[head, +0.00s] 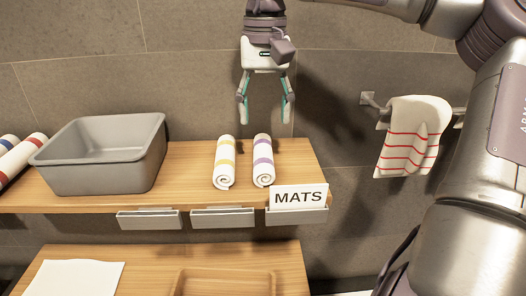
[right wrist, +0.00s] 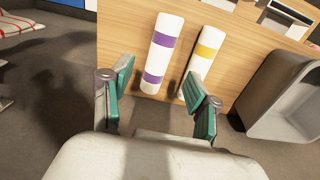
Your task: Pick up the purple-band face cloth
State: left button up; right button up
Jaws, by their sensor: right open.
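The purple-band face cloth (head: 263,160) is a white roll with purple bands, lying on the wooden shelf (head: 300,180) behind the MATS sign. It also shows in the right wrist view (right wrist: 163,53). A similar yellow-band roll (head: 225,162) lies just left of it in the head view, with a gap between them. My right gripper (head: 265,110) is open and empty, pointing down above and behind the two rolls. In the right wrist view its fingers (right wrist: 158,105) are spread, with the rolls beyond them. My left gripper is not in view.
A grey bin (head: 70,185) stands left of the rolls. More striped rolls (head: 20,155) lie at the far left. A MATS sign (head: 298,196) stands at the shelf's front right. A red-striped towel (head: 408,140) hangs on the right wall. A wooden tray (head: 225,283) is below.

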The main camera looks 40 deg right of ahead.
aim_at(264, 150)
notch_tip(264, 150, down, 4)
jog(key=shift+d+f, duration=0.1)
jog(key=shift+f, duration=0.1)
jog(key=shift+w+d+f+p, duration=0.1)
jog(key=shift+w+f+p, duration=0.05)
jog(key=shift+f+p, duration=0.3)
jog(key=f+p, duration=0.1)
jog(key=f, duration=0.1)
jog(key=f+p, duration=0.1)
jog(key=f, duration=0.1)
jog(key=shift+w+d+f, duration=0.1)
jog(key=shift+w+f, duration=0.1)
jog(key=shift+f, duration=0.35)
jog(key=shift+r, duration=0.1)
jog(key=c, duration=0.8)
jog(key=shift+c, duration=0.2)
